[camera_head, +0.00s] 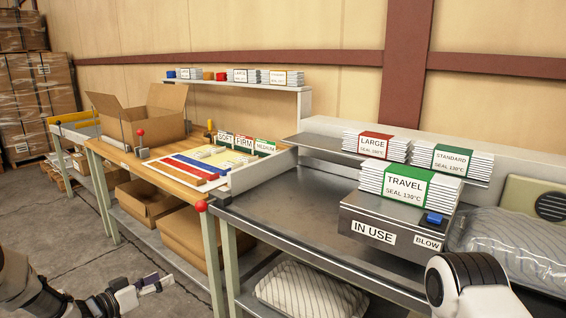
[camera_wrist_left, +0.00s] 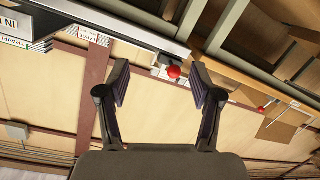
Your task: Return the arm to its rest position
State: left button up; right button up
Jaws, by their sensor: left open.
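My left arm comes in at the lower left of the head view, and its gripper (camera_head: 150,284) hangs in free space in front of the wooden table, low beside the table legs. In the left wrist view the left gripper (camera_wrist_left: 160,90) has its two fingers wide apart with nothing between them. A white and black part of my other arm shows at the lower right of the head view; its fingers are out of sight.
The steel bench (camera_head: 290,212) carries an IN USE box (camera_head: 368,226) topped by TRAVEL packs (camera_head: 408,184). A wooden table (camera_head: 165,178) holds an open carton (camera_head: 148,112). A striped pillow (camera_head: 310,292) lies below the bench.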

pick_arm(q)
jog(key=s+d+f+n+g+y, duration=0.1)
jog(key=s+d+f+n+g, duration=0.1)
jog(key=s+d+f, duration=0.55)
jog(key=s+d+f+n+g+y, duration=0.1)
jog(key=s+d+f+g+y, duration=0.15)
jog(key=s+f, duration=0.5)
jog(key=s+d+f+n+g+y, duration=0.1)
jog(key=s+d+f+g, duration=0.15)
jog(key=s+f, duration=0.5)
jog(key=s+a+g+y, duration=0.2)
jog(key=s+a+g, duration=0.1)
jog(key=s, duration=0.8)
jog(key=s+a+g+y, duration=0.3)
jog(key=s, duration=0.8)
notch_tip(320, 180, up, 13)
jog(key=m+p, duration=0.1)
jog(key=p, duration=1.2)
jog(key=shift+w+d+p, duration=0.25)
jog(key=shift+w+p, duration=0.05)
jog(key=shift+p, duration=0.05)
jog(key=shift+r, duration=0.1)
